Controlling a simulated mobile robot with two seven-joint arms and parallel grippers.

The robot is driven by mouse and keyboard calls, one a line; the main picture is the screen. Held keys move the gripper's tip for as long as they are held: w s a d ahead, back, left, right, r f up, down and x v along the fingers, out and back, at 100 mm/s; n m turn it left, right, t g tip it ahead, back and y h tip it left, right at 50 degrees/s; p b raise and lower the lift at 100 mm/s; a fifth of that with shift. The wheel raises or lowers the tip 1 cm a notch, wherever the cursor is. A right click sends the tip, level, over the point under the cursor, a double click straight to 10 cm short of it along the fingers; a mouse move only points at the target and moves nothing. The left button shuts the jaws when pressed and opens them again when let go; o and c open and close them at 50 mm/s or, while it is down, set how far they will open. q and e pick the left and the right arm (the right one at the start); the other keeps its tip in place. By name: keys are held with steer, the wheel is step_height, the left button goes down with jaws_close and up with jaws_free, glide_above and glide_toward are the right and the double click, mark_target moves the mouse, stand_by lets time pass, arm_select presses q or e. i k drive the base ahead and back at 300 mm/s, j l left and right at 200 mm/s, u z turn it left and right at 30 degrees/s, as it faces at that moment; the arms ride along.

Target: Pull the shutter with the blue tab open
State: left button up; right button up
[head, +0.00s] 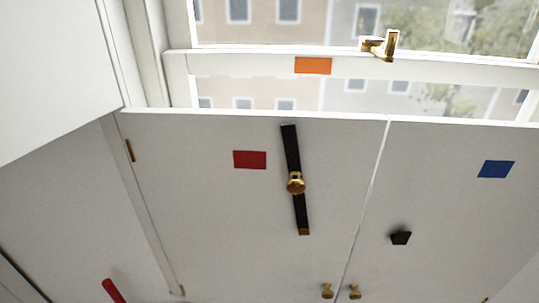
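The shutter with the blue tab is the right white panel (446,215). Its blue tab (496,169) is near the upper right. A small black catch (400,237) and a small brass knob (355,291) are on it. The left white panel (215,215) has a red tab (249,160). A black bar (291,150) with a brass pivot knob (295,184) stands nearly upright on this left panel, apart from the black catch. The two panels meet at a narrow seam and look closed. Neither of my grippers is in view.
Above the panels is a white window sash (240,62) with an orange tab (313,65) and a brass latch (384,44). A brass knob (327,290) is low on the left panel. A red rod-like thing (113,290) shows at the lower left.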

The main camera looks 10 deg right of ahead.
mark_target(450, 210)
steer(key=l+z, duration=0.2)
steer(key=z, duration=1.25)
steer(key=i+j, duration=0.05)
steer(key=j, duration=0.05)
